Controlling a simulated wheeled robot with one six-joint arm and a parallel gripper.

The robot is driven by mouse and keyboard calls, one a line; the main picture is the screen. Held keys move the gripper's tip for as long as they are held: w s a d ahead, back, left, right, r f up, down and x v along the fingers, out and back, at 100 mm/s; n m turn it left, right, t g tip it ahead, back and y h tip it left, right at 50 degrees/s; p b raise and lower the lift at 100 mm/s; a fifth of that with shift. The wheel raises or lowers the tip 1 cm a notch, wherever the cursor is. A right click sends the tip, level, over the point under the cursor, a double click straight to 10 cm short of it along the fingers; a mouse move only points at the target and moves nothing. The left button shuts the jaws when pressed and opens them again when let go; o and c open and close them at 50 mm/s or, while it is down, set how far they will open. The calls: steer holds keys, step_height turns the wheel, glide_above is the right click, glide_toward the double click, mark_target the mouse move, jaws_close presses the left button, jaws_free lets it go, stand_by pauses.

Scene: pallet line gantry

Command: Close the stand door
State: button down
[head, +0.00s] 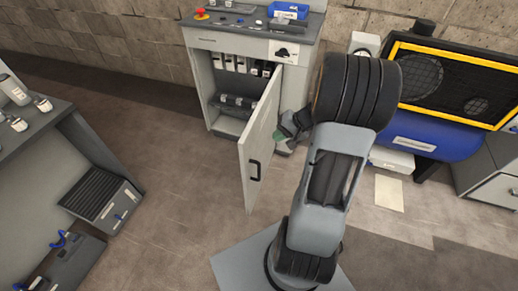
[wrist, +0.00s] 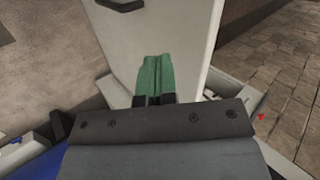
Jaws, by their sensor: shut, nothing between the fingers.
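The stand (head: 213,85) is a light grey cabinet against the wall. Its door (head: 262,135) stands open, swung out toward me from the cabinet's right side, with a dark handle (head: 255,171) near its free edge. My gripper (head: 279,135) is beside the door's handle-side face, between the handle and the hinge side. In the wrist view its green fingertips (wrist: 155,76) are together and empty in front of the pale door panel (wrist: 175,30). I cannot tell whether they touch it. The handle also shows at the top of the wrist view (wrist: 121,4). My arm hides part of the area right of the door.
A blue compressor (head: 420,138) with a yellow-framed guard stands right of the stand. A workbench (head: 40,120) is at left, with dark cases (head: 100,200) by it on the floor. A paper sheet (head: 389,193) lies at right. Floor left of the door is clear.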

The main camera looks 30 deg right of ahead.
mark_target(253, 145)
steer(key=d+f+m+t, duration=0.2)
steer(key=d+f, duration=0.2)
steer(key=f, duration=0.1)
steer(key=x, duration=0.3)
steer(key=r+x, duration=0.1)
steer(key=x, duration=0.3)
steer(key=w+b+x, duration=0.1)
steer(key=x, duration=0.3)
steer(key=shift+w+a+r, duration=0.1)
steer(key=shift+a+r, duration=0.15)
steer(key=shift+a, duration=0.1)
steer(key=shift+w+a, duration=0.55)
steer(key=shift+w, duration=0.05)
